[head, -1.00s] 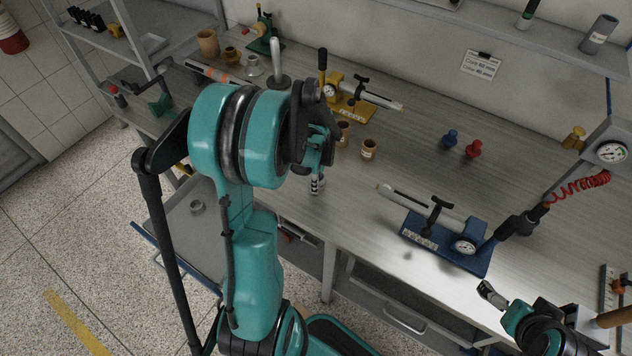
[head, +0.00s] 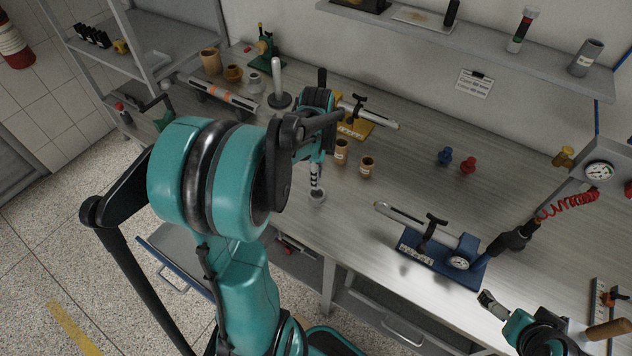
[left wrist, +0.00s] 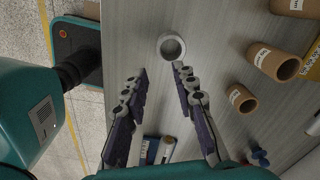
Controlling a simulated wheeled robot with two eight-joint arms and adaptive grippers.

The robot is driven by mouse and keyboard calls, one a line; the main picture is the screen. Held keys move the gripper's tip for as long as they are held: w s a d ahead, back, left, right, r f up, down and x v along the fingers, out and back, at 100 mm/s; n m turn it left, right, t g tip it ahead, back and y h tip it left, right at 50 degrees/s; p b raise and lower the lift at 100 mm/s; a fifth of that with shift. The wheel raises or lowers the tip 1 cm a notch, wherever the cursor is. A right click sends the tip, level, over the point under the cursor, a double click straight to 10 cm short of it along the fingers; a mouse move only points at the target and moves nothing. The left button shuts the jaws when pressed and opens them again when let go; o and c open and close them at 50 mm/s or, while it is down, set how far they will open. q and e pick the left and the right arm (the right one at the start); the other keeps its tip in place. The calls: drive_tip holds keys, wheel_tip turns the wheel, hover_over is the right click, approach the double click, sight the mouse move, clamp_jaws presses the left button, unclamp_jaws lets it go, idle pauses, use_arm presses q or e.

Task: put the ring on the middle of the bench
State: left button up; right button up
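A small grey ring (head: 317,197) lies on the bench (head: 345,225) near its front edge, just below the fingertips of my left gripper (head: 316,180). In the left wrist view the ring (left wrist: 172,48) lies on the bench just beyond the spread fingers of my left gripper (left wrist: 161,69), with nothing between them. The ring appears apart from both fingers. My right gripper (head: 492,303) is at the lower right, over the bench front; its finger opening is too small to make out.
Brown cups (head: 367,166) stand behind the ring. A blue clamp gauge (head: 440,252) lies to the right, with blue (head: 444,156) and red (head: 468,165) knobs behind it. A yellow device (head: 355,128) stands at the back. Bare bench lies between the cups and blue gauge.

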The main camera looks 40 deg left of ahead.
use_arm(q)
drive_tip(key=s+d+r+n+t, duration=0.3)
drive_tip(key=d+n, duration=0.3)
drive_tip(key=d, duration=0.3)
drive_tip(key=s+d+r+n+t, duration=0.4)
drive_tip(key=d+n, duration=0.2)
drive_tip(key=d, duration=0.3)
drive_tip(key=shift+d+r, duration=0.3)
drive_tip(key=shift+r, duration=0.1)
drive_tip(key=shift+f, duration=0.1)
